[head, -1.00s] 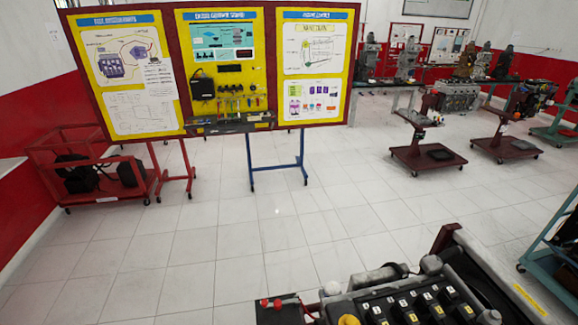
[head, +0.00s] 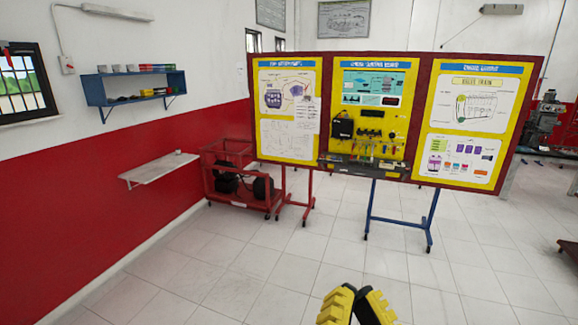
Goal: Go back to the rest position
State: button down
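My gripper (head: 356,291) shows at the bottom edge of the head view, right of the middle. Its yellow and black fingers point up, with their upper ends close together. The lower part of the gripper is cut off by the picture edge, so I cannot tell whether it is open or shut. I see no object in it. White tiled floor lies beyond it.
A yellow training board (head: 420,130) with a red frame stands ahead on legs. A red cart (head: 240,195) with black items stands left of it. A wall shelf (head: 125,88) and a narrow ledge (head: 155,168) are at the left. Floor between is clear.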

notch_tip(320, 180, up, 13)
jog(key=n+p, duration=0.3)
jog(key=p, duration=1)
jog(key=shift+d+r+h, duration=0.15)
jog(key=shift+d+h, duration=0.1)
jog(key=shift+h, duration=0.15)
